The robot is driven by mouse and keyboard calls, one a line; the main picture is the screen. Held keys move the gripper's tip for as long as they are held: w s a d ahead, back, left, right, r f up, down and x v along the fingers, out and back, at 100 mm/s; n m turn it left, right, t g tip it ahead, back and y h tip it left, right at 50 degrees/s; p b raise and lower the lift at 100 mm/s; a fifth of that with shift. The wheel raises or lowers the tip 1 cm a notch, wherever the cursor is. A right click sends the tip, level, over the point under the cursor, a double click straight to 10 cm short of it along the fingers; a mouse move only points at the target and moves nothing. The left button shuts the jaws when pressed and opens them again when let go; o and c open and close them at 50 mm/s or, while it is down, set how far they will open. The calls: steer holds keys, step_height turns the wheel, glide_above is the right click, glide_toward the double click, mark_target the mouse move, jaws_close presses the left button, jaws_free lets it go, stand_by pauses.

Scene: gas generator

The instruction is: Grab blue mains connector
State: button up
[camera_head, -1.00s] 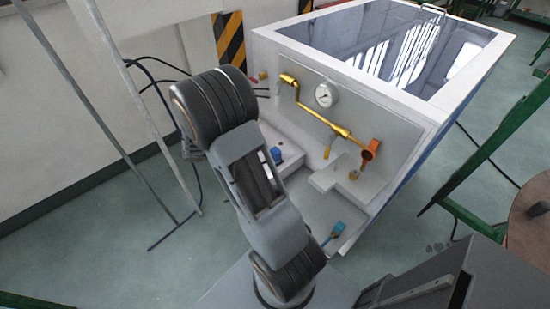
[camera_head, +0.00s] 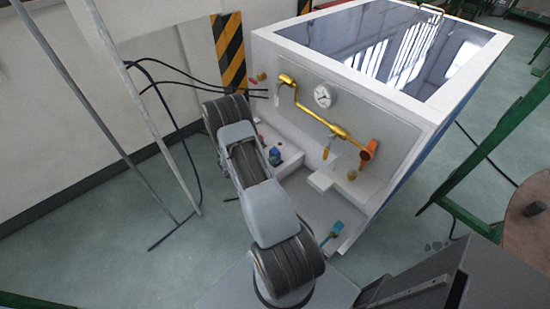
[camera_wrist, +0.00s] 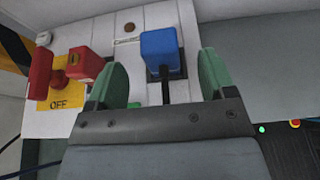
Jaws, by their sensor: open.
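The blue mains connector (camera_wrist: 160,48) is a blue block in the wrist view, with a dark cable or stem running from it toward my gripper. My gripper (camera_wrist: 164,78) is open, with one green finger on each side of that stem and the lower part of the block. I see gaps on both sides, wider on the left; depth is hard to judge. In the head view a small blue piece (camera_head: 274,157), likely the connector, shows on the generator's left ledge, just right of my arm. My gripper is hidden behind my arm there.
A red switch (camera_wrist: 70,70) on a yellow OFF plate (camera_wrist: 66,98) stands close left of my gripper. The white generator (camera_head: 440,110) has a gauge (camera_head: 323,96), a yellow pipe (camera_head: 318,116) and a teal-blue piece (camera_head: 333,231) lower down. Dark cables (camera_head: 180,85) run at its left.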

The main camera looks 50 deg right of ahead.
mark_target(272, 153)
steer(key=shift+p+x, duration=0.7)
steer(key=shift+x, duration=2.2)
steer(key=shift+w+f, duration=0.1)
steer(key=shift+f, duration=0.05)
steer(key=shift+c, duration=0.2)
steer(key=c, duration=1.1)
steer(key=shift+o, duration=0.2)
